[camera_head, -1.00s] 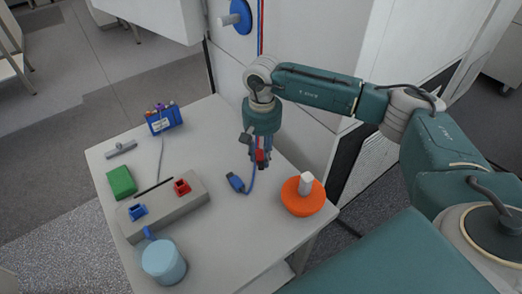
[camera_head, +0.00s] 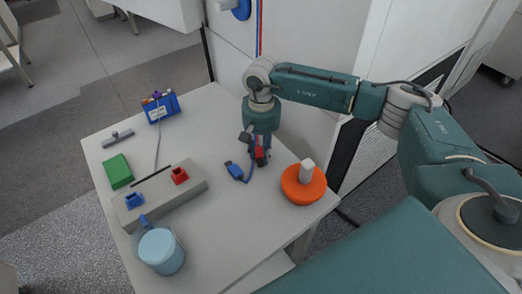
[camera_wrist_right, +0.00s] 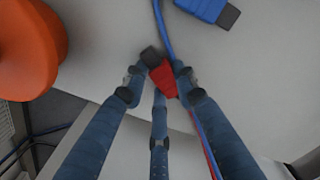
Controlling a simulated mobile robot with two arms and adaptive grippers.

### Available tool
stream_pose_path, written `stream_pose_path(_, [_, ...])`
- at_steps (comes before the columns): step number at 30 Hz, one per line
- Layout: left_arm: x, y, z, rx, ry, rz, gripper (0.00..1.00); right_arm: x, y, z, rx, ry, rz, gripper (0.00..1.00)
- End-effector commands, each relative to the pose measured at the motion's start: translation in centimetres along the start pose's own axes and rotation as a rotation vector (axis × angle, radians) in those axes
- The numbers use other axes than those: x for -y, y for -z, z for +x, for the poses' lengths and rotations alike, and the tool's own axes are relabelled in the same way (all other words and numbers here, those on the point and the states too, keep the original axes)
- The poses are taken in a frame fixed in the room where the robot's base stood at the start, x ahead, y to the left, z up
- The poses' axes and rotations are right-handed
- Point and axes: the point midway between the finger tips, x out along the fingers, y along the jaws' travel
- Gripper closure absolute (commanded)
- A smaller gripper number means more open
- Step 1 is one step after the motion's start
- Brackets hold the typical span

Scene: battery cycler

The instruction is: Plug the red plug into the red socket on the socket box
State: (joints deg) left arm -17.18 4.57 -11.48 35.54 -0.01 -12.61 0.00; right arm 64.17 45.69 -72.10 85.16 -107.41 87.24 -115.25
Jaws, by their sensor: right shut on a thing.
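The red plug (camera_wrist_right: 163,80) is between the fingers of my right gripper (camera_wrist_right: 155,78), which is shut on it; its dark tip points up and left in the wrist view. In the head view the right gripper (camera_head: 258,155) hangs over the right half of the table, with red showing at its fingers. The red socket (camera_head: 179,175) sits on the grey socket box (camera_head: 165,203), left of the gripper and apart from it. A blue socket (camera_head: 134,200) is on the same box. My left gripper is not in view.
A blue plug (camera_head: 234,170) with its cable lies on the table close to the right gripper. An orange disc with a white knob (camera_head: 303,185) is to the right. A light-blue cup (camera_head: 161,251), green block (camera_head: 117,171), grey bar (camera_head: 117,138) and blue holder (camera_head: 160,107) stand left.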

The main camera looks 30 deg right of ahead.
Motion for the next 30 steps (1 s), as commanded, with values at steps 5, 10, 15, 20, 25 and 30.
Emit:
stream_pose_path(5, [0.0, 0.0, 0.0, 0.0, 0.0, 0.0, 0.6, 0.0, 0.0, 0.0, 0.0, 0.0, 0.0, 0.5])
stream_pose_path(10, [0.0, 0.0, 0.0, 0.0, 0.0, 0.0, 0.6, 0.0, 0.0, 0.0, 0.0, 0.0, 0.0, 0.5])
stream_pose_path(15, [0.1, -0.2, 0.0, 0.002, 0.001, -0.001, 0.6, 0.1, 0.1, -0.7, -0.002, 0.002, 0.0, 0.5])
stream_pose_path(20, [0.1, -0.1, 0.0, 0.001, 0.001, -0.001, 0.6, 0.0, 0.1, -3.2, -0.005, 0.003, 0.0, 0.5])
stream_pose_path(25, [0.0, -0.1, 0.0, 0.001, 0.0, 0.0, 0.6, 0.1, 0.1, -7.0, -0.003, 0.002, 0.0, 0.5])
stream_pose_path(30, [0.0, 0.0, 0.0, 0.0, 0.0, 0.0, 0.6, 0.1, 0.1, -10.1, -0.002, 0.002, 0.0, 0.5])
